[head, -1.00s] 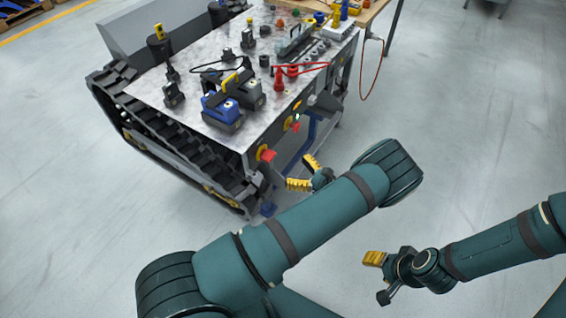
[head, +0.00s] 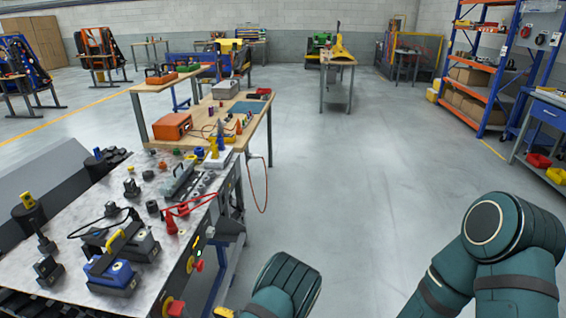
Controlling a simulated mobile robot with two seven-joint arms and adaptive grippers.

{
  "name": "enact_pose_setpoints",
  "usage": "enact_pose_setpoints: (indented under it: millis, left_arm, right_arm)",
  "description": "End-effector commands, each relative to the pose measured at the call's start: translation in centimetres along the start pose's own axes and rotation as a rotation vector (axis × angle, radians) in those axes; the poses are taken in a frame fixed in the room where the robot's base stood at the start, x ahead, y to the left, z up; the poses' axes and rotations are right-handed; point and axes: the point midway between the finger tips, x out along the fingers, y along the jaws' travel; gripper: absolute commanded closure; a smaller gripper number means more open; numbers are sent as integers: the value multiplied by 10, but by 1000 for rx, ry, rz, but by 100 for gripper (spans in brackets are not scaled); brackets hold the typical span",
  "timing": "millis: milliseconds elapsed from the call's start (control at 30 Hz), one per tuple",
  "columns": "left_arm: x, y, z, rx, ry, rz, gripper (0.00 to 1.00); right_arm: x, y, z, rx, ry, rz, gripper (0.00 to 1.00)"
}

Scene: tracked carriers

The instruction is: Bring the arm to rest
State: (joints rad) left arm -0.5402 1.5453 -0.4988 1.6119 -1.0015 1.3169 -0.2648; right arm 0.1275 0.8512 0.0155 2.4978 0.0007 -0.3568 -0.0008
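In the head view my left arm (head: 285,288) shows only as a teal rounded joint at the bottom edge. A yellow fingertip of my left gripper (head: 222,312) just shows at the bottom edge, beside the front of the tracked carrier (head: 65,212); the rest of the gripper is cut off. My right arm (head: 505,245) is bent at the lower right over the floor, and its gripper is out of view. No object shows in either gripper.
The carrier's metal top holds a blue-and-grey device (head: 112,275), a red plug (head: 171,222) and cables. A red button (head: 176,308) sticks out from its front. A wooden workbench (head: 258,112) stands behind it. Shelving (head: 478,70) stands right. The middle floor is clear.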

Motion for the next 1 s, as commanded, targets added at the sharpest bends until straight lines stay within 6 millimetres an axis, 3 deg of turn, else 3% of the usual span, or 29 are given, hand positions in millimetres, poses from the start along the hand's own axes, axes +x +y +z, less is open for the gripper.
enact_pose_setpoints:
  millis: [67,167,300,400,500,667,800,1000]
  left_arm:
    - [15,33,-22,-6,177,129,20]
    - [14,80,-52,-57,434,317,20]
    - [-16,132,-79,-202,762,583,20]
    - [-47,153,-84,-351,964,767,20]
    - [-77,161,-79,-534,1130,941,20]
    - [-107,153,-53,-872,1314,1170,20]
    - [-111,143,-29,-1124,1384,1287,20]
    - [-108,136,-13,-1295,1410,1339,20]
  right_arm:
    - [0,0,0,0,0,0,49]
    - [0,0,0,0,0,0,49]
    - [0,0,0,0,0,0,49]
    - [0,0,0,0,0,0,49]
    - [0,0,0,0,0,0,49]
    - [0,0,0,0,0,0,49]
    - [0,0,0,0,0,0,49]
    - [0,0,0,0,0,0,49]
